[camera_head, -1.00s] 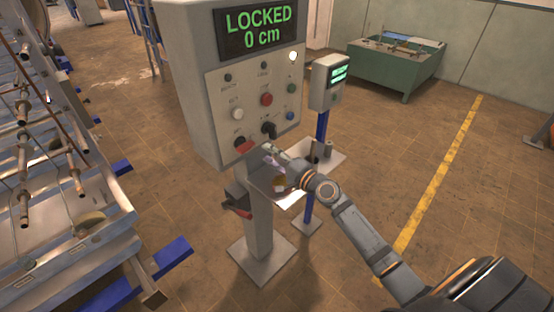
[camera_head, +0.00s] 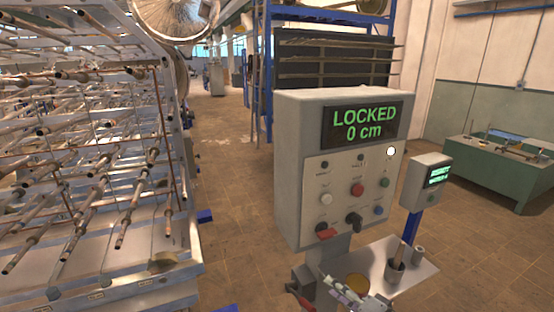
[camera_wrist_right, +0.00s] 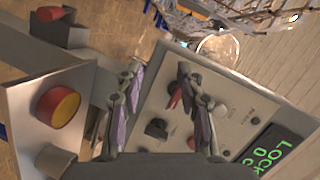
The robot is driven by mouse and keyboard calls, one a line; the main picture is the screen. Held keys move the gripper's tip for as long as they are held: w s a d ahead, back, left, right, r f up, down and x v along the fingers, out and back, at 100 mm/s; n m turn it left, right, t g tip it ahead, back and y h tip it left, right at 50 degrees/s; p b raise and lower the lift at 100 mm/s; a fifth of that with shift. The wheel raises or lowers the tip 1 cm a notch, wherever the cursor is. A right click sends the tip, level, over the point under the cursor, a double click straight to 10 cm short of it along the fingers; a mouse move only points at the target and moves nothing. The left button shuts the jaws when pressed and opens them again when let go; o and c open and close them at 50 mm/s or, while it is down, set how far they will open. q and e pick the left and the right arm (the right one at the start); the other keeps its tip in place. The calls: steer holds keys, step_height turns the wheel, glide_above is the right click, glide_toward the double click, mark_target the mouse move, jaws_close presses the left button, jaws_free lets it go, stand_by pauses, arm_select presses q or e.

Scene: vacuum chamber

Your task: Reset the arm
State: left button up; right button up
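My right gripper (camera_head: 345,291) is at the bottom edge of the head view, in front of the control box's post and below its panel. In the right wrist view my right gripper (camera_wrist_right: 160,78) has its two fingers apart with nothing between them. The control box (camera_head: 288,180) stands upright, and its screen (camera_head: 364,122) reads LOCKED 0 cm. Its panel holds several knobs and buttons, including a red button (camera_head: 357,190) and a red-handled switch (camera_head: 326,233). The panel (camera_wrist_right: 222,108) shows tilted behind the fingers in the wrist view. My left gripper is not in view.
A small shelf (camera_head: 425,272) beside the post carries small cups. A second, smaller box (camera_head: 424,175) stands at right. A large metal rack (camera_head: 150,272) with many rods fills the left. A green bench (camera_head: 490,182) is at the far right. Open floor lies between rack and box.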

steer(key=s+a+f+n+g+h, duration=0.3)
steer(key=s+f+n+g, duration=0.2)
steer(key=s+f+n, duration=0.45)
steer(key=s+d+g+h, duration=0.4)
steer(key=s+d+h, duration=0.2)
steer(key=s+d, duration=0.45)
step_height(320, 180, down, 25)
steer(key=s+m+g, duration=0.1)
steer(key=s+g, duration=0.1)
steer(key=s, duration=0.1)
steer(key=s+d+f, duration=0.2)
steer(key=s+f, duration=1.6)
steer(key=s, duration=0.1)
steer(key=shift+f+g, duration=0.2)
steer(key=shift+g, duration=0.2)
steer(key=shift+m, duration=0.25)
